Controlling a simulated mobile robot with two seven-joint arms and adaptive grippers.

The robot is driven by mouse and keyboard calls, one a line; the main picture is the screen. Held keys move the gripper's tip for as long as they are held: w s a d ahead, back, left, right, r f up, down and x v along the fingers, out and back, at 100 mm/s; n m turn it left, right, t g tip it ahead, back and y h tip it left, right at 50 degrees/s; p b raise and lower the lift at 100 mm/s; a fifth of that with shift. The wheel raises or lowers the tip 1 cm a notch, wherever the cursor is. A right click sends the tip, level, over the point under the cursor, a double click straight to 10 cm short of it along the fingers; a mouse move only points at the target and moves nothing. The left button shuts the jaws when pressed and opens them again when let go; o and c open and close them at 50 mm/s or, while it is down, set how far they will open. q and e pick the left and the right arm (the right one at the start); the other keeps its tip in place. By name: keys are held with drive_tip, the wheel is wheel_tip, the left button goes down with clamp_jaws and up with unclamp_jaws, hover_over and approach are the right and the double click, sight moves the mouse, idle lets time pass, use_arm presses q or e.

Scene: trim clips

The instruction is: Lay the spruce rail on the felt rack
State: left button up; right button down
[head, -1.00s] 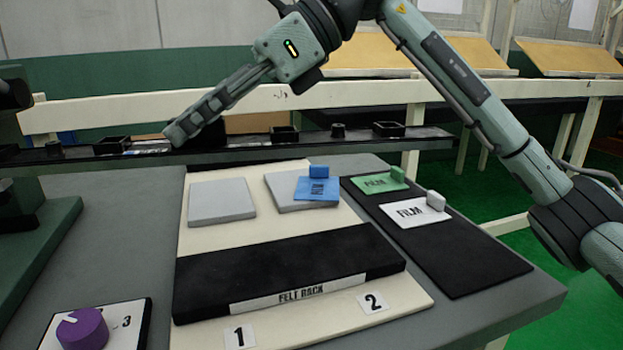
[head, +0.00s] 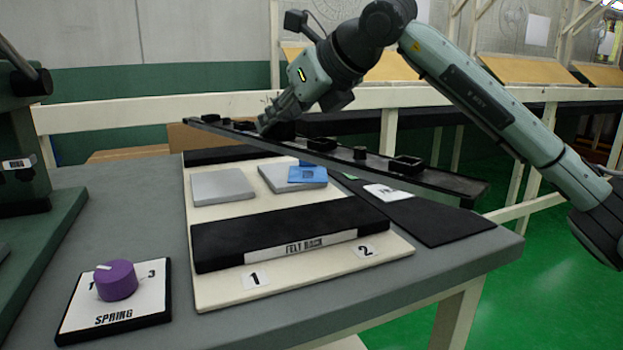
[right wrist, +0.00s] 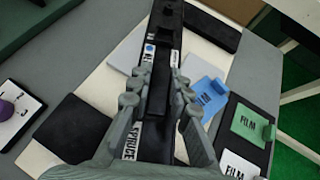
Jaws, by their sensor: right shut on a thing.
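The spruce rail (head: 335,156) is a long dark bar with small raised blocks and square sockets. My right gripper (head: 272,124) is shut on it left of its middle and holds it above the table. It slants from back left to front right in the head view. In the right wrist view the gripper (right wrist: 155,85) has fingers on both sides of the rail, and a SPRUCE label (right wrist: 128,140) shows. My left gripper is out of view.
Two grey pads (head: 222,187), one with a blue card (head: 308,174), lie behind the rack. A dark mat (head: 435,222) with FILM cards lies right, partly under the rail. A SPRING dial (head: 116,281) and green machine (head: 35,160) stand left.

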drive_tip(key=s+d+f, duration=0.1)
drive_tip(key=d, duration=0.1)
drive_tip(key=s+d+f, duration=0.1)
drive_tip(key=d+f, duration=0.1)
drive_tip(key=d, duration=0.1)
drive_tip(key=s+d+f, duration=0.1)
drive_tip(key=d+f, duration=0.1)
drive_tip(key=shift+s+d, duration=0.25)
drive_tip(key=shift+d, duration=0.1)
wheel_tip(320, 180, down, 3)
drive_tip(key=shift+f, duration=0.5)
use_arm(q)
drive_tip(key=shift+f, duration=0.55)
use_arm(e)
drive_tip(key=c, duration=1.4)
unclamp_jaws()
drive_tip(key=shift+f, duration=0.1)
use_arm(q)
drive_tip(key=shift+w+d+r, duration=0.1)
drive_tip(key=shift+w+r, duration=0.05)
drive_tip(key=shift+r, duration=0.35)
